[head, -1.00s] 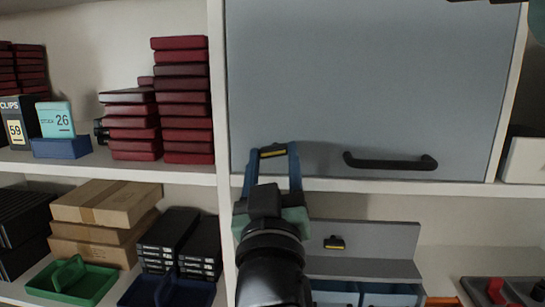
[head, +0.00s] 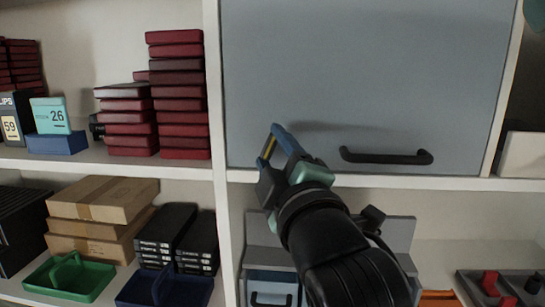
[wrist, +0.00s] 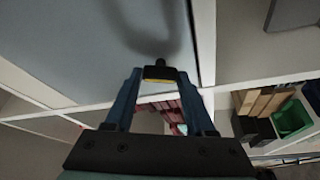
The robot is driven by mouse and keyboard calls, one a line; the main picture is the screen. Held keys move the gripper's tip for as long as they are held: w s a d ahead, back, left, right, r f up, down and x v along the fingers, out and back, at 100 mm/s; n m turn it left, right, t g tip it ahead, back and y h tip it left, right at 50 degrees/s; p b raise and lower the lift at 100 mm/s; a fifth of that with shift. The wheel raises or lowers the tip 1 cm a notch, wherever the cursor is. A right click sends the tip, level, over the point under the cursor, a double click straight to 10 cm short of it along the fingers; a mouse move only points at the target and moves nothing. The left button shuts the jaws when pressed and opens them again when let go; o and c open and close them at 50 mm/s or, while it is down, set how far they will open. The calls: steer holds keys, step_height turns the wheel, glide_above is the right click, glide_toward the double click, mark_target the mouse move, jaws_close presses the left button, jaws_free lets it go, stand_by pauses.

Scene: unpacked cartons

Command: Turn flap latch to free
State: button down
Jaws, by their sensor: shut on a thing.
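A grey-blue flap (head: 370,75) closes the upper compartment, with a dark bar handle (head: 386,156) near its bottom edge. The flap latch (head: 268,147), small and black with a yellow strip, sits at the flap's lower left and now stands steeply tilted. My gripper (head: 272,141) is shut on it, with my arm coming in from the lower right and my wrist rolled. In the wrist view the latch (wrist: 159,73) lies between the two blue fingertips of my gripper (wrist: 161,76). The fingers partly hide the latch in the head view.
A white shelf edge (head: 430,184) runs just below the flap, and a white upright (head: 217,110) stands close to its left. Stacked dark red boxes (head: 180,95) fill the shelf further left. Below, my arm partly covers a grey board (head: 400,235) and blue drawers (head: 271,283).

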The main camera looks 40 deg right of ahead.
steer(key=shift+d+r+n+g+y, duration=0.1)
steer(key=shift+n+g+y, duration=0.25)
steer(key=shift+n, duration=0.75)
steer(key=shift+r+n+g+y, duration=0.1)
steer(key=shift+n+g+y, duration=0.25)
steer(key=shift+n, duration=0.75)
steer(key=shift+c, duration=1.2)
jaws_free()
steer(key=b+v, duration=0.7)
steer(key=v, duration=0.6)
